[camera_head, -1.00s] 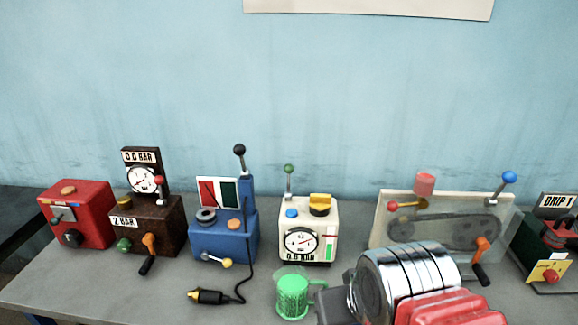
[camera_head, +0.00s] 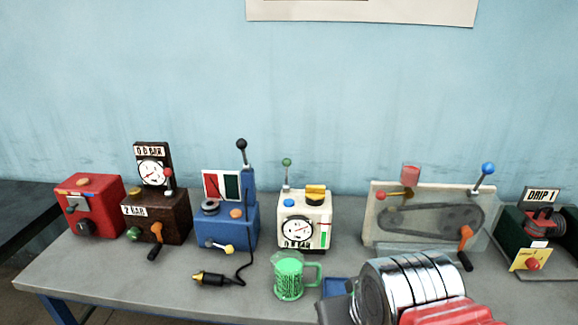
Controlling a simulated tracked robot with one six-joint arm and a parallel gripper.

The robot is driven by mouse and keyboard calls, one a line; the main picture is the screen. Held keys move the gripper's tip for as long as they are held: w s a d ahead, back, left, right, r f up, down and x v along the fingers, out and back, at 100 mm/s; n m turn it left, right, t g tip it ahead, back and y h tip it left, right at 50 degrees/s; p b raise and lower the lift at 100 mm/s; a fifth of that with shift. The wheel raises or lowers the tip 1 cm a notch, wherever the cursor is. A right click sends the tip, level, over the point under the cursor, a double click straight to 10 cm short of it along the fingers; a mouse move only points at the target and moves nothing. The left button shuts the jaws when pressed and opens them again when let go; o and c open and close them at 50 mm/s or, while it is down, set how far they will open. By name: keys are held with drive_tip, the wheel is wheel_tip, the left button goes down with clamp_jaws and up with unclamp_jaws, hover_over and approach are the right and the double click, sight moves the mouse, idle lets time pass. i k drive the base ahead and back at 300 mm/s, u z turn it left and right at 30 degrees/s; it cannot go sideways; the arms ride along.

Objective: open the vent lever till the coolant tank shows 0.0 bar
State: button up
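A white box (camera_head: 318,212) with a round gauge (camera_head: 298,230) stands mid-bench; it may be the coolant tank, though no name is legible. Its small readout (camera_head: 297,245) looks like 0.0 BAR, but is blurred. A lever with a green ball (camera_head: 287,162) stands upright at its back left. A brown box (camera_head: 172,212) also has a gauge, under a plate (camera_head: 152,147) that looks like 0.0 BAR, with a red-knobbed lever (camera_head: 168,173) beside it. I cannot tell which lever is the vent lever. Chrome and red parts of my arm fill the bottom right; no gripper fingers show.
A green mug (camera_head: 288,280) stands before the white box, with a blue tray (camera_head: 336,287) to its right. A black cabled plug (camera_head: 212,279) lies left. A red box (camera_head: 88,200), blue box (camera_head: 222,226), clear belt housing (camera_head: 375,232) and drip unit (camera_head: 542,262) share the bench.

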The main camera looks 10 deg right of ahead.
sight(287, 161)
drive_tip(key=k, duration=0.4)
drive_tip(key=u, duration=0.25)
drive_tip(key=i, duration=1.4)
drive_tip(key=z, duration=0.4)
